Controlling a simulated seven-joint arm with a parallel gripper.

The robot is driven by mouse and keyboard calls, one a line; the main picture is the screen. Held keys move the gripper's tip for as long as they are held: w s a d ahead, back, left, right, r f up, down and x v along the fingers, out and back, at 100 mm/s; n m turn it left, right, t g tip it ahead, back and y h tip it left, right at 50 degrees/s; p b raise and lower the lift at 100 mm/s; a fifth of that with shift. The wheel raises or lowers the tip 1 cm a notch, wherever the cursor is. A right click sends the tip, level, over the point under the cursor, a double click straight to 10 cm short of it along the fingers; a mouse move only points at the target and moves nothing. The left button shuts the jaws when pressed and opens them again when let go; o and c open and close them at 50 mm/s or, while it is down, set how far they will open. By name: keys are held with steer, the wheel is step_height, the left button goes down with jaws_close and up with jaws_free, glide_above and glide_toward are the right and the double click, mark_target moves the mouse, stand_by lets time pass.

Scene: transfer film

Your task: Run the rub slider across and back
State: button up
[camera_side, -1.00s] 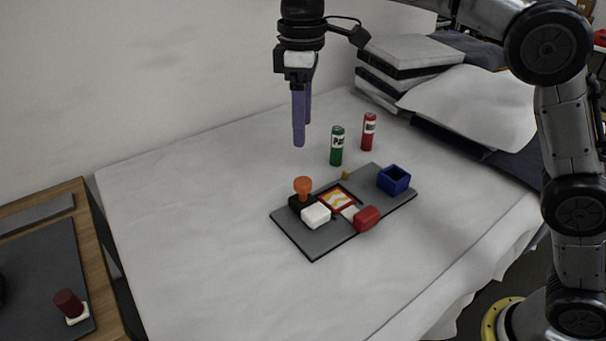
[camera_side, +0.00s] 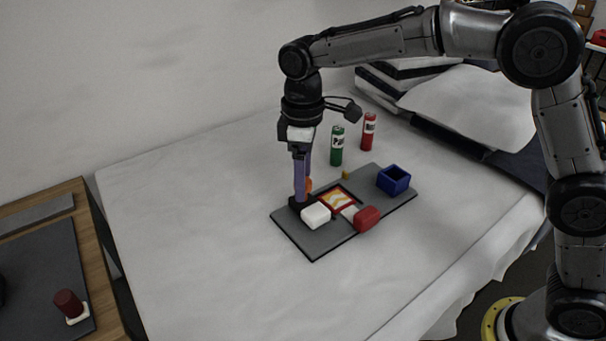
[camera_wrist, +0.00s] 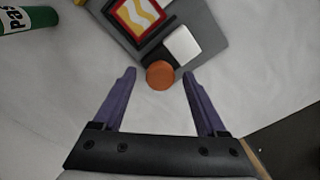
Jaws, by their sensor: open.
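The slider has an orange round knob (camera_side: 309,185) on a black base (camera_side: 296,204) at the left end of the grey board (camera_side: 312,246). In the side view my fingers partly hide the knob. My gripper (camera_side: 302,196) points down there, its purple fingertips low beside the knob. In the wrist view the gripper (camera_wrist: 159,73) is open, and the orange knob (camera_wrist: 160,76) lies between its tips with gaps on both sides. The red-framed picture with yellow and white waves (camera_side: 338,199) is on the board beside the base.
A white block (camera_side: 316,215), a red block (camera_side: 367,218) and a blue open box (camera_side: 394,180) are on the board. A green can (camera_side: 337,147) and a red can (camera_side: 369,132) stand behind it. The white table cloth (camera_side: 200,240) is clear at left.

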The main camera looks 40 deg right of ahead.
jaws_close()
stand_by(1.4)
